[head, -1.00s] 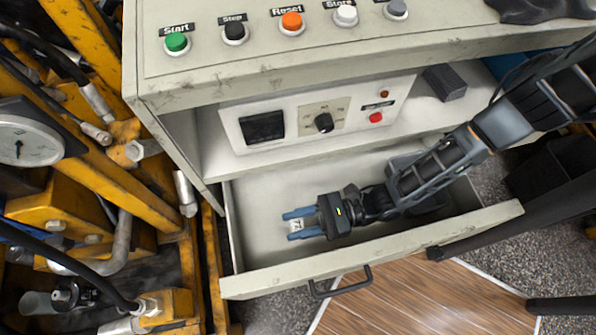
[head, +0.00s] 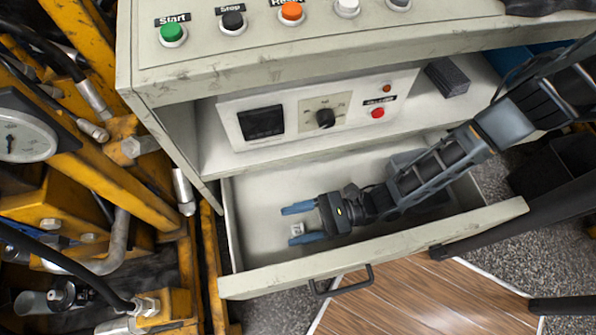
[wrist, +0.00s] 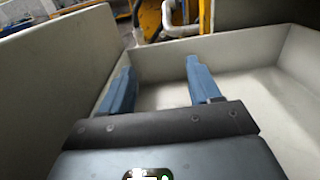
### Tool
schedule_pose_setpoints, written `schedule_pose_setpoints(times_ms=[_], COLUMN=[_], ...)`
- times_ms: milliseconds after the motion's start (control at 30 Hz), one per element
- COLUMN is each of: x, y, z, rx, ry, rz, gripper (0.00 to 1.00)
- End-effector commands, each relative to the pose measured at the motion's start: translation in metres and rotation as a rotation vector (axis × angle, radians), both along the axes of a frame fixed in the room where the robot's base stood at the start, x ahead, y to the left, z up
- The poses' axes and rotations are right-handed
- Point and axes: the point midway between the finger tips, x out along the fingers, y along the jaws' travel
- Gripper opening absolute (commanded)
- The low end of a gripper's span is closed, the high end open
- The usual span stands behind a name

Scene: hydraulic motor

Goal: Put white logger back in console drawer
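The console drawer (head: 430,247) is pulled out below the console. My gripper (head: 291,225) is inside it, with its two blue fingers spread apart and pointing left. In the wrist view, my gripper (wrist: 157,78) also shows open, with pale drawer floor between the fingers. The logger cannot be made out there.
The console top (head: 330,40) carries several buttons. A shelf above the drawer holds a white control panel (head: 287,137) and a dark block (head: 447,77). Yellow machinery (head: 90,170) with a gauge stands close on the left. The drawer's left floor is clear.

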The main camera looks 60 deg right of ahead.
Motion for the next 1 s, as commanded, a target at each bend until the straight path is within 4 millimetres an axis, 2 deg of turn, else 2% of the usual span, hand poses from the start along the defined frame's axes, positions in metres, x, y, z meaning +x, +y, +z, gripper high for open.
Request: schedule_pose_setpoints(times_ms=[267,467,500,533,800,1000], x=[0.0,0.0,-0.008,-0.013,-0.055,-0.076], y=[0.0,0.0,-0.009,-0.014,-0.056,-0.077], z=[0.002,0.019,0.01,0.009,0.009,0.01], rx=[0.0,0.0,-0.004,-0.003,-0.003,-0.001], ry=[0.0,0.0,0.002,0.001,0.001,0.001], rz=[0.0,0.0,0.0,-0.001,-0.001,0.0], gripper=[0.62,0.62,0.62,0.62,0.62,0.62])
